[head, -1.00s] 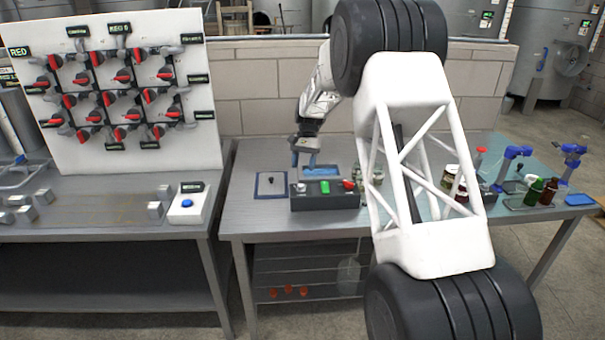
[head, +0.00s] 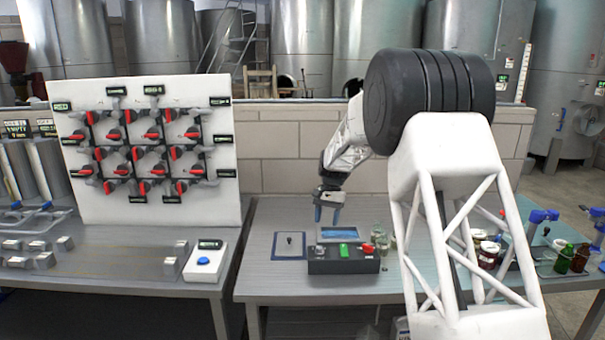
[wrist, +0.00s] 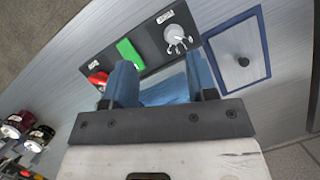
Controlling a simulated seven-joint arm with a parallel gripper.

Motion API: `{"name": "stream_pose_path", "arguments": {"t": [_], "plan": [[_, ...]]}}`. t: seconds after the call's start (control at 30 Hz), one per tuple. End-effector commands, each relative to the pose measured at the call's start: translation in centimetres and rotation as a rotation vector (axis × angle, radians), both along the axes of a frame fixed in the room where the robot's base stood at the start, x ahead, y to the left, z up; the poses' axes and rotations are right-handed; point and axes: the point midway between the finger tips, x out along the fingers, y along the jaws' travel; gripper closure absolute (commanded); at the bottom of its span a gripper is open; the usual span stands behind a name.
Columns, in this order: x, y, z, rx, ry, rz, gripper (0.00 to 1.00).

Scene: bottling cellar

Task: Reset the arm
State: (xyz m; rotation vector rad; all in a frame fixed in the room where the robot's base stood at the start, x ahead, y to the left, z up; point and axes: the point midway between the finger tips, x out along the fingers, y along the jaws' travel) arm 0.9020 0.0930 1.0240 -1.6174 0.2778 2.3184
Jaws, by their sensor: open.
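My gripper (head: 327,215) hangs above the middle table, just behind the dark control box (head: 344,266). Its two blue fingers are apart with nothing held between them; they also show in the wrist view (wrist: 160,85). The box carries a green rectangular button (head: 344,250), a red control (head: 367,248) and a silver knob, clearest in the wrist view (wrist: 180,38).
A blue-edged plate with a small black knob (head: 289,240) lies left of the box. Jars and bottles (head: 564,259) stand at the right. A white valve board (head: 150,215) and a blue-button box (head: 204,262) stand on the left table. My arm hides part of the middle table.

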Motion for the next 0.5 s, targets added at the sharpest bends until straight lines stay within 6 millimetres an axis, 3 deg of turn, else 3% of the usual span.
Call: {"name": "stream_pose_path", "arguments": {"t": [0.5], "plan": [[-9.7,-2.5,8.0,-0.008,-0.111,0.052,0.48]]}}
